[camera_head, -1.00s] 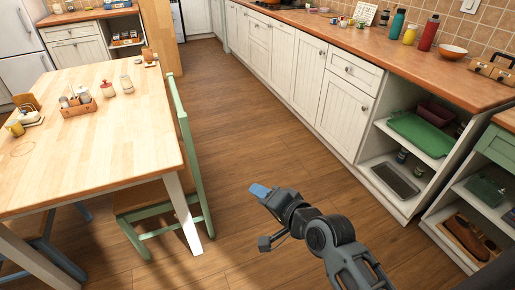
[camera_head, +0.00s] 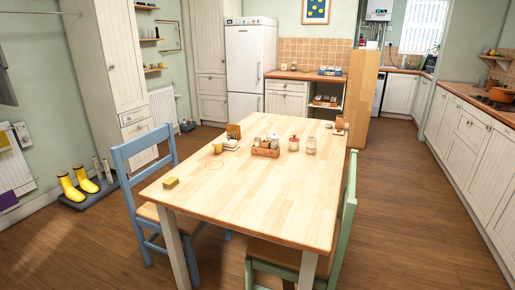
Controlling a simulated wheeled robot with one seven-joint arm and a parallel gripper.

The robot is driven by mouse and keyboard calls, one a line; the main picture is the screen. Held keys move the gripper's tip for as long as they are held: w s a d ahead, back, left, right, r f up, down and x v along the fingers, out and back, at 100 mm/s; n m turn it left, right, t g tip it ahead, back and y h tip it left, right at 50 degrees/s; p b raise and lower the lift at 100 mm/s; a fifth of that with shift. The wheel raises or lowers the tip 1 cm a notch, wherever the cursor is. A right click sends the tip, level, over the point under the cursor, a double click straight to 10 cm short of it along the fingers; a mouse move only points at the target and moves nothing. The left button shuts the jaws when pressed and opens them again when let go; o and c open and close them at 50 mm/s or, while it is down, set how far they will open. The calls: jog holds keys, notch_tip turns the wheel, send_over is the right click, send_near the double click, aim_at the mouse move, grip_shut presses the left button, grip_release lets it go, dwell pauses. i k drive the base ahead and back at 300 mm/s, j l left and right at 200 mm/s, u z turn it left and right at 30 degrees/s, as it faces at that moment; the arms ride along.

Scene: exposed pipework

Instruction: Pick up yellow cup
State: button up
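A small yellow cup (camera_head: 217,148) stands on the wooden table (camera_head: 270,207), toward its left far side. It is beside a white butter dish or pot (camera_head: 230,143) with a brown upright holder (camera_head: 233,131) behind it. The cup is small in view, and I cannot make out its handle. My gripper is not in view now.
On the table are a yellow block (camera_head: 171,183), a condiment caddy (camera_head: 266,150) and jars (camera_head: 311,145). A blue chair (camera_head: 145,150) stands left and a green chair (camera_head: 349,205) right. Yellow boots (camera_head: 72,186) stand by the left wall. Floor (camera_head: 400,190) between table and right cabinets is clear.

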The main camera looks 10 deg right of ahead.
aim_at(217, 148)
jog(key=i+j+z, duration=0.2)
jog(key=z, duration=0.15)
jog(key=i+j+z, duration=0.3)
jog(key=j+z, duration=0.35)
jog(key=i+j, duration=0.15)
jog(key=j, duration=0.25)
jog(key=i+j+z, duration=0.1)
jog(key=j, duration=0.25)
jog(key=i+j, duration=0.25)
jog(key=j, duration=0.15)
jog(key=i+j+z, duration=0.1)
jog(key=j, duration=0.3)
jog(key=i+j, duration=0.15)
jog(key=j, duration=0.25)
jog(key=i+j+z, duration=0.1)
jog(key=j, duration=0.3)
jog(key=i+j+z, duration=0.1)
jog(key=j, duration=0.35)
jog(key=i+j, duration=0.15)
jog(key=j, duration=0.15)
jog(key=i+j, duration=0.2)
